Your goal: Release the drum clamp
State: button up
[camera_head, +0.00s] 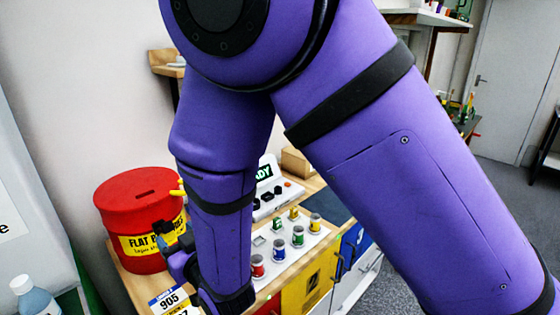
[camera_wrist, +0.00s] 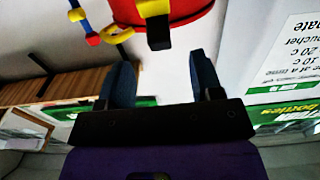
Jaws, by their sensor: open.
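The red drum (camera_head: 125,203) stands on the wooden table, left of my arm in the head view, with a slot in its lid and a yellow label. Yellow clamp parts (camera_head: 177,188) show at its right edge, partly hidden by my arm. In the wrist view the red drum (camera_wrist: 205,12) is at the top. My gripper (camera_wrist: 163,60) is open and empty. Its fingers point at the drum, with the black block beyond the gap between them.
A 905 tag (camera_head: 170,300) is at the table's front. A bottle (camera_head: 35,298) stands at lower left. Open floor lies to the right.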

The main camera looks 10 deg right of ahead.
jog(key=w+d+r+m+g+h, duration=0.1)
jog(key=d+r+m+g+h, duration=0.1)
jog(key=d+r, duration=0.5)
jog(key=w+d+r+m+g+h, duration=0.2)
jog(key=d+r, duration=0.5)
jog(key=d, duration=0.8)
jog(key=shift+w+g+h, duration=0.15)
jog(key=shift+g+h, duration=0.15)
jog(key=shift+h, duration=0.4)
jog(key=shift+d+r, duration=0.1)
